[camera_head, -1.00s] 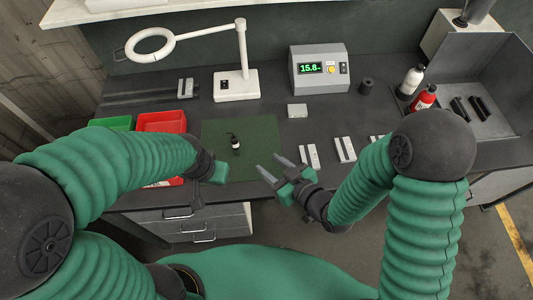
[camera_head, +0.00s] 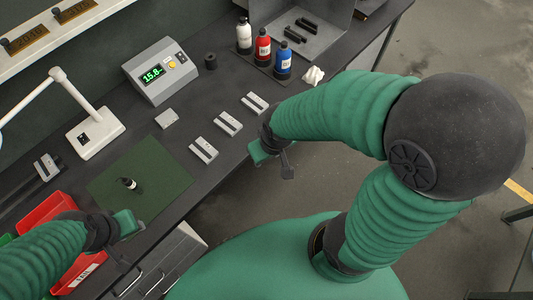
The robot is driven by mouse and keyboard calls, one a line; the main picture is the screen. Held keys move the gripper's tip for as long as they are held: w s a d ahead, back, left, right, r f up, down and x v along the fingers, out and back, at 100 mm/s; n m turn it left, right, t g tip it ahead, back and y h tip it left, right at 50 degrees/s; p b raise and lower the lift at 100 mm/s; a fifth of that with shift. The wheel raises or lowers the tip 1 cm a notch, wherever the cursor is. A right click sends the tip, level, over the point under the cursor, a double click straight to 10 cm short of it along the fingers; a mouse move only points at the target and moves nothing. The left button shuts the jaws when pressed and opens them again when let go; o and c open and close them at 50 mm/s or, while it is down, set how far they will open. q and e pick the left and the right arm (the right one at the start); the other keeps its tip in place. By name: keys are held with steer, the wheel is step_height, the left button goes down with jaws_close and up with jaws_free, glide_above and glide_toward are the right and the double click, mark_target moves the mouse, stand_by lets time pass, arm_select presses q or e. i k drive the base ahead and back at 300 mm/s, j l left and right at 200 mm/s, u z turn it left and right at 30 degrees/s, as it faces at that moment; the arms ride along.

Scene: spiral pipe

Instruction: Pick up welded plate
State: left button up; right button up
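Three light grey metal pieces with dark slots, (camera_head: 203,150), (camera_head: 228,122) and (camera_head: 255,102), lie in a slanting row along the front of the dark bench. A small plain grey block (camera_head: 167,118) lies behind them. I cannot tell which one is the welded plate. My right gripper (camera_head: 275,162) is at the bench's front edge, right of the row and apart from it. My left gripper (camera_head: 124,240) is at the lower left, near the front edge of the green mat (camera_head: 150,160). The fingers of both are too unclear to show their opening, and I see nothing held.
A small dark bottle (camera_head: 129,183) is on the mat. A red bin (camera_head: 45,212) is at left, a lamp base (camera_head: 95,132) and display box (camera_head: 160,70) behind. White (camera_head: 244,38), red (camera_head: 263,48) and blue (camera_head: 283,62) bottles stand at the back right.

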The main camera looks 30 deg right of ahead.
mark_target(251, 101)
steer(key=u, duration=0.3)
steer(key=l+u, duration=1.1)
steer(key=k+l, duration=0.1)
steer(key=l, duration=0.3)
steer(key=k+l+u, duration=0.1)
steer(key=l, duration=0.3)
steer(key=k+l+u, duration=0.1)
steer(key=l, duration=0.25)
steer(key=k, duration=0.1)
